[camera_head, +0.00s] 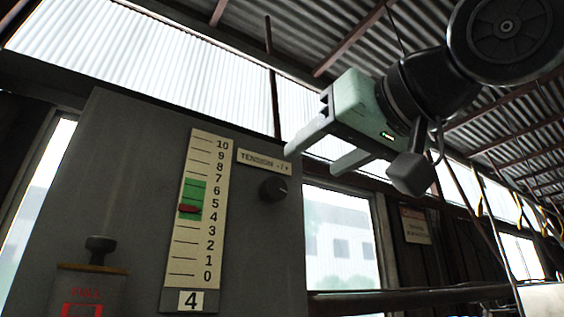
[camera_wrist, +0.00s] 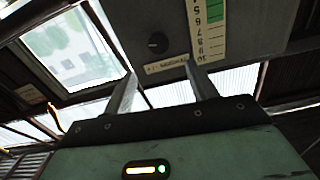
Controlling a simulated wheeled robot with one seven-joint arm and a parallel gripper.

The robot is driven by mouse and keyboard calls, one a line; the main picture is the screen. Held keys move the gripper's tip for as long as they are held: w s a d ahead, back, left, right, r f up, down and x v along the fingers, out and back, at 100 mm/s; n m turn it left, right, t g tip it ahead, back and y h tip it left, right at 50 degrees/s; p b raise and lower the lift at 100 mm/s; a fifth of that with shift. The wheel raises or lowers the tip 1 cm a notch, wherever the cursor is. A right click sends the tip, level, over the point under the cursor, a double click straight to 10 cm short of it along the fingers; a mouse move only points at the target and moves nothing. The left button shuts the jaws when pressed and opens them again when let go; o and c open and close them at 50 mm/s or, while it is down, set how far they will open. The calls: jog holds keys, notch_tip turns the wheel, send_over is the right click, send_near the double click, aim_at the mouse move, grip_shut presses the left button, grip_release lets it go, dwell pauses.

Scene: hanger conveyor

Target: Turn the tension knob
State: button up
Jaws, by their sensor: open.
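The tension knob (camera_head: 273,188) is a small dark round knob on a grey panel (camera_head: 125,180), under a "TENSION -/+" label (camera_head: 264,161). It also shows in the wrist view (camera_wrist: 158,43). The tension scale (camera_head: 210,240) runs from 0 to 10 with a green band (camera_head: 195,190). Its red pointer (camera_head: 189,208) sits in the lower part of the band, and the display below (camera_head: 193,300) reads 4. My gripper (camera_head: 314,161) is open and empty, to the upper right of the knob and apart from it. In the wrist view the knob lies beyond and between the fingertips (camera_wrist: 160,72).
A red-marked box with a dark mushroom-shaped knob (camera_head: 98,250) is at the panel's lower left. A window (camera_head: 342,240) and a horizontal rail (camera_head: 410,298) are right of the panel. A small sign (camera_head: 415,226) hangs farther right. The space before the knob looks clear.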

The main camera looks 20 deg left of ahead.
aim_at(278, 186)
jog(key=p+x, duration=0.2)
jog(key=x, duration=0.8)
jog(key=shift+w+a+f, duration=0.1)
jog(key=shift+w+f, duration=0.05)
jog(key=shift+w, duration=0.05)
jog(key=c, duration=1)
